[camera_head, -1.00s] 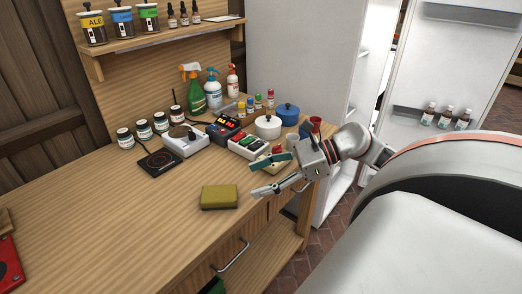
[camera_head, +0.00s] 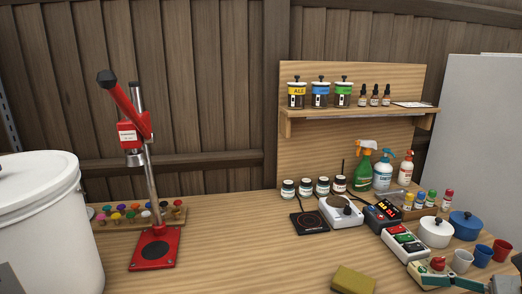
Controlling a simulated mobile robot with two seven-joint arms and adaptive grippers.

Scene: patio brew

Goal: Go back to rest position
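The task names no object to handle. My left gripper is not in view.
A white bucket (camera_head: 45,225) and a red capping press (camera_head: 153,250) stand at the left. A yellow sponge (camera_head: 353,280) lies front centre. Pots (camera_head: 436,231), cups (camera_head: 462,261) and electric devices (camera_head: 340,211) crowd the right. The worktop's middle is clear.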

